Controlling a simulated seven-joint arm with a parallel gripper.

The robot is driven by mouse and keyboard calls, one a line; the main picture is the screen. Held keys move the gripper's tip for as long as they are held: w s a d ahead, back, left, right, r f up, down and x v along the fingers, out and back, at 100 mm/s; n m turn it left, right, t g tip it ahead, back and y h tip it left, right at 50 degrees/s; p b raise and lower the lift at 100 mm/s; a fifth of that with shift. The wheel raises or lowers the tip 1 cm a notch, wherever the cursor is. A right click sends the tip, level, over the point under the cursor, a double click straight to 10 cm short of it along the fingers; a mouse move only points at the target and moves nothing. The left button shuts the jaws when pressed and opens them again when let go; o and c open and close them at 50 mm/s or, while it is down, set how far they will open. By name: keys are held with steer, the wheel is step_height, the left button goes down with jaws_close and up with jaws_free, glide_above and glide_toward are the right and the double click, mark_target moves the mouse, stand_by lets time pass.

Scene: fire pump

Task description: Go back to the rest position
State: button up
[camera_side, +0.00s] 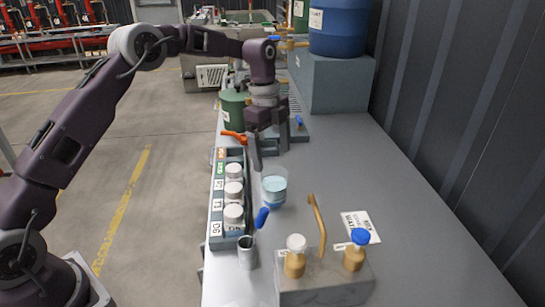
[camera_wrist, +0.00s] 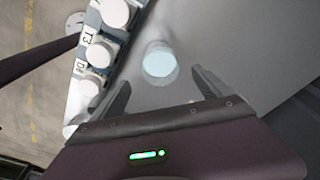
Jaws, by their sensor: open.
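My gripper (camera_side: 268,150) hangs above the grey bench, fingers pointing down. It is open and empty. In the wrist view, its two fingers (camera_wrist: 163,95) stand wide apart with bare bench between them. A clear beaker with pale blue liquid (camera_side: 274,187) stands on the bench just beyond the fingertips; it also shows in the wrist view (camera_wrist: 159,62). The gripper is apart from the beaker in the wrist view.
A labelled rack (camera_side: 228,195) with several white-capped bottles lies left of the beaker. A metal cup (camera_side: 247,252) and a block with a brass spout and two valves (camera_side: 325,277) stand in front. A blue drum (camera_side: 338,28) stands behind. The right bench is mostly clear.

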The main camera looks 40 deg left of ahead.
steer(key=s+r+n+t+y, duration=0.25)
steer(key=s+r+n, duration=0.65)
steer(key=s+r, duration=0.9)
steer(key=s+f+n+t+h, duration=0.1)
steer(key=s+f+n+t, duration=0.2)
steer(key=s+n, duration=0.6)
steer(key=s+f, duration=0.1)
steer(key=s, duration=0.9)
steer(key=shift+f, duration=0.2)
